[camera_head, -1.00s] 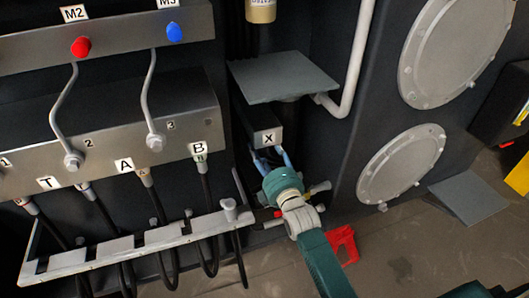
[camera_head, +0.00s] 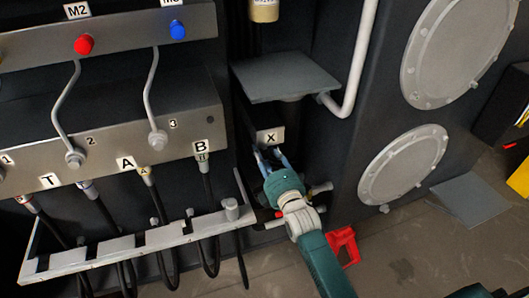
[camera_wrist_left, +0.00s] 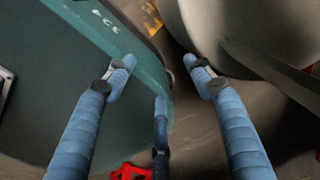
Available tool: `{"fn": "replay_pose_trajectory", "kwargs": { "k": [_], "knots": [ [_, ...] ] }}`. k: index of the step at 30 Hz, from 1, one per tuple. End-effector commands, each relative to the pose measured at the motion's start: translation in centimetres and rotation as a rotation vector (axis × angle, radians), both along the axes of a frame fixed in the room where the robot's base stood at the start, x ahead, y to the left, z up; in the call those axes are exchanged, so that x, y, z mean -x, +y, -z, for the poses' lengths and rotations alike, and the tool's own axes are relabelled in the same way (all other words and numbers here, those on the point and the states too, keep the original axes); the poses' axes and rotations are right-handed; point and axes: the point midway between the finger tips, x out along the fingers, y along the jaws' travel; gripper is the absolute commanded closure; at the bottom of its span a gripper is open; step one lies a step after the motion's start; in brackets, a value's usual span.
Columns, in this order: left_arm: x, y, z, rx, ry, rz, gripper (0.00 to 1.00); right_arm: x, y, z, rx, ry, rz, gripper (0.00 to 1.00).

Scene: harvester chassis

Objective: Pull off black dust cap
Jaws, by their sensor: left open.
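My right gripper (camera_head: 272,157) is at the grey block marked X (camera_head: 269,137), in the recess right of the hose manifold. Its blue fingers point up at the lower front of that block. The space between them is dark, and I cannot tell whether they are closed on anything. I cannot make out a black dust cap; the gripper's green body may hide it. My left gripper (camera_wrist_left: 170,75) shows only in the left wrist view. Its blue fingers are spread apart and nothing is held between them.
A grey plate (camera_head: 286,78) overhangs the recess. A manifold (camera_head: 110,160) with ports T, A and B and black hoses is on the left. A red piece (camera_head: 343,246) lies on the floor; a red part also shows in the left wrist view (camera_wrist_left: 131,172). A round cover (camera_head: 403,165) is right.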

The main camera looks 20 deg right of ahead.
Motion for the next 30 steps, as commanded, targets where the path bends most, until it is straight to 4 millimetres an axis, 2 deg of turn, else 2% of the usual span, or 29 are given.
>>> {"fn": "replay_pose_trajectory", "kwargs": {
  "k": [1, 11, 21, 30],
  "knots": [
    [0.0, 0.0, 0.4, 0.0, 0.0, 0.0, 0.47, 0.1, -0.3, 0.9, 0.002, 0.009, 0.005, 1.0],
    [1.5, -0.4, 1.6, 0.005, 0.014, 0.003, 0.47, 0.0, -0.2, 2.4, 0.001, 0.005, 0.002, 1.0],
    [-0.3, -1.7, 2.5, 0.021, -0.01, 0.0, 0.47, 0.0, -0.1, 3.8, 0.001, 0.002, 0.001, 1.0],
    [-0.4, -1.6, 2.5, 0.019, -0.004, -0.002, 0.47, 0.0, 0.0, 3.7, 0.0, 0.001, 0.0, 1.0]
  ]
}}
